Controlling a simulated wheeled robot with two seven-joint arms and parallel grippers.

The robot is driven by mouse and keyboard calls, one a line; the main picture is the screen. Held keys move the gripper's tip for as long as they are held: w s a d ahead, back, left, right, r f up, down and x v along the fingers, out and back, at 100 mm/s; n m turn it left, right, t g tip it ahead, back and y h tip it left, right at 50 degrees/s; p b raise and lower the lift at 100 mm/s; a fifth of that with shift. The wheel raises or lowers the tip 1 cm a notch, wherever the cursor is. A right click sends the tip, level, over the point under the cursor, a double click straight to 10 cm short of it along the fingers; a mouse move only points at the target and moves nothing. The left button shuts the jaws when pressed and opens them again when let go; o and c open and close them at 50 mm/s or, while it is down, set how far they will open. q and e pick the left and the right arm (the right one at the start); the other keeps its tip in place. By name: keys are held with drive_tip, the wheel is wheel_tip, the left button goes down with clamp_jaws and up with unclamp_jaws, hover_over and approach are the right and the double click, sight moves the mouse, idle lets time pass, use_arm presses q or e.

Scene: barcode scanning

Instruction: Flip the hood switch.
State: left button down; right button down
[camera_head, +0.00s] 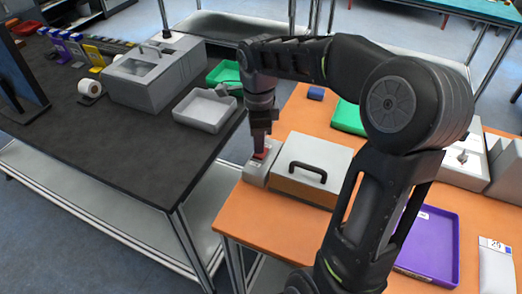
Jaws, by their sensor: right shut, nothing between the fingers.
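The hood (308,160), a pale box with a black handle on its lid, sits closed on the orange table. On its left side is a grey switch box (256,175) with a red switch (261,154) on top. My right gripper (259,150) points down at the red switch, shut and empty, with its fingertips at or just above it. I cannot tell whether they touch. The gripper partly hides the switch, so its position is unclear. My left gripper is not in view.
The orange table (231,222) also holds a purple tray (432,240), a green tray (347,117) and a small blue block (316,93). A dark table (150,130) on the left bears a grey machine (155,70) and a white tray (206,108). A gap separates the tables.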

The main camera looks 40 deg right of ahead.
sight(259, 155)
drive_tip(key=shift+f+b, duration=0.85)
drive_tip(key=shift+f, duration=0.15)
idle(0.5)
drive_tip(key=shift+r, duration=0.15)
drive_tip(key=shift+r+p, duration=2.65)
drive_tip(key=shift+r, duration=0.75)
